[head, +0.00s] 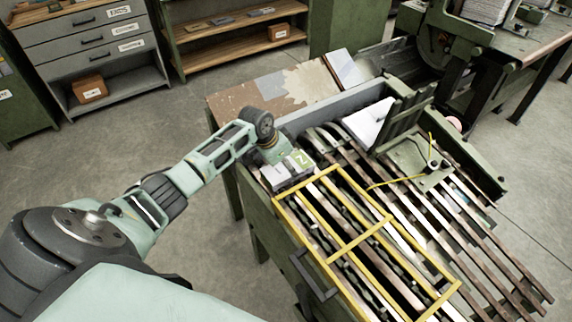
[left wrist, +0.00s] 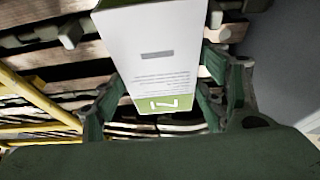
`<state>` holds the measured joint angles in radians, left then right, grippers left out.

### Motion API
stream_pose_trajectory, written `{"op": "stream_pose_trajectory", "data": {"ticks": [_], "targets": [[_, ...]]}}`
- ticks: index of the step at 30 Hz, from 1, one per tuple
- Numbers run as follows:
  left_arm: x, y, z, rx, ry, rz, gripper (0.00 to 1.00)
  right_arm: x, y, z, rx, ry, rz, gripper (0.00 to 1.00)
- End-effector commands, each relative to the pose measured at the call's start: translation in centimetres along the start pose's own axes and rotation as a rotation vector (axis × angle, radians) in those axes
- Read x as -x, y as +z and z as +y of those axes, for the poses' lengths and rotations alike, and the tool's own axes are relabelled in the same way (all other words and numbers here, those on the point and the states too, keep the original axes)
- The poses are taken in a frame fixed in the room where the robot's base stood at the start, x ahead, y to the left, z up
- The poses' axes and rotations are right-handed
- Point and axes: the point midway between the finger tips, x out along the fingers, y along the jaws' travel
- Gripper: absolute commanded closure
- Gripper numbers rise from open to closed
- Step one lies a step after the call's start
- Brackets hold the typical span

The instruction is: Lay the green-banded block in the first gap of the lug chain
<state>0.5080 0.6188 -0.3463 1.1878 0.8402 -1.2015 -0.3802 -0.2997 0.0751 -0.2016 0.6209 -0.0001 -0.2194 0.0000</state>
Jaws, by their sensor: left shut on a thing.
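My left gripper (head: 277,154) is shut on the green-banded block (head: 284,172), a white block with a green end band bearing a pale letter. Whether the block touches the rails I cannot tell. My right gripper is not in view.
The yellow frame (head: 374,230) with a crossbar covers the near rails. White sheets (head: 366,124) stand against a dark upright plate (head: 403,117) further along. A worn board (head: 268,97) lies behind the arm. Drawers and shelves stand across open floor.

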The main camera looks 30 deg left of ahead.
Motion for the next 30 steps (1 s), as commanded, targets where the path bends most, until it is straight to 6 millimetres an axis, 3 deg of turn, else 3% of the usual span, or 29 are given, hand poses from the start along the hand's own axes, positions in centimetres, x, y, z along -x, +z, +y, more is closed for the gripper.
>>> {"op": "stream_pose_trajectory", "data": {"ticks": [5, 6, 12, 23, 26, 30], "targets": [[-0.2, 0.1, 0.0, 0.000, -0.001, 0.001, 0.68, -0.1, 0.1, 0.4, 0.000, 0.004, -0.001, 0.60], [-0.2, 0.1, 0.0, 0.000, 0.000, -0.001, 0.32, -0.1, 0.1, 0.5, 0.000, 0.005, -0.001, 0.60], [-0.2, 0.1, 0.0, 0.000, 0.000, -0.001, 0.15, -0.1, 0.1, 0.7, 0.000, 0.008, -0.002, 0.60], [0.0, 0.0, 0.0, 0.000, -0.001, 0.000, 0.15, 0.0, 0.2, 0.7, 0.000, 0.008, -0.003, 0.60], [0.9, 0.0, -0.2, 0.001, -0.003, 0.000, 0.15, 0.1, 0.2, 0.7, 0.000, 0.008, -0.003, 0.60], [3.4, 0.0, -0.1, -0.002, -0.004, 0.000, 0.15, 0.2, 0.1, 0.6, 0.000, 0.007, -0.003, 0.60]]}}
